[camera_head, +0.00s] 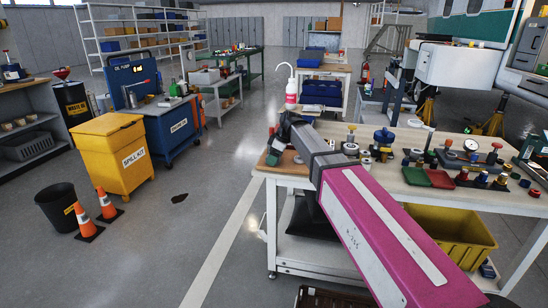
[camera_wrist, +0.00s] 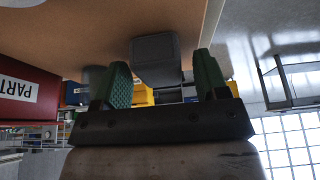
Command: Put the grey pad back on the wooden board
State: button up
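In the wrist view my gripper (camera_wrist: 160,85) has two green ridged fingers standing wide apart. A dark grey block (camera_wrist: 155,60), which may be the grey pad, shows between them against a tan surface (camera_wrist: 80,25). Gaps show between it and both fingers, so it does not look gripped. I cannot tell whether the tan surface is the wooden board or a tabletop. In the head view a brown board (camera_head: 288,167) lies at the near left end of the workbench, partly covered by my arm.
The workbench (camera_head: 325,128) carries a blue-topped part (camera_head: 383,139), a green tray (camera_head: 414,177), a red tray (camera_head: 440,179) and several small knobs. A yellow bin (camera_head: 455,232) stands on its lower shelf.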

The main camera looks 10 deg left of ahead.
jog(key=shift+r, duration=0.1)
jog(key=v, duration=1.2)
jog(key=shift+r, duration=0.1)
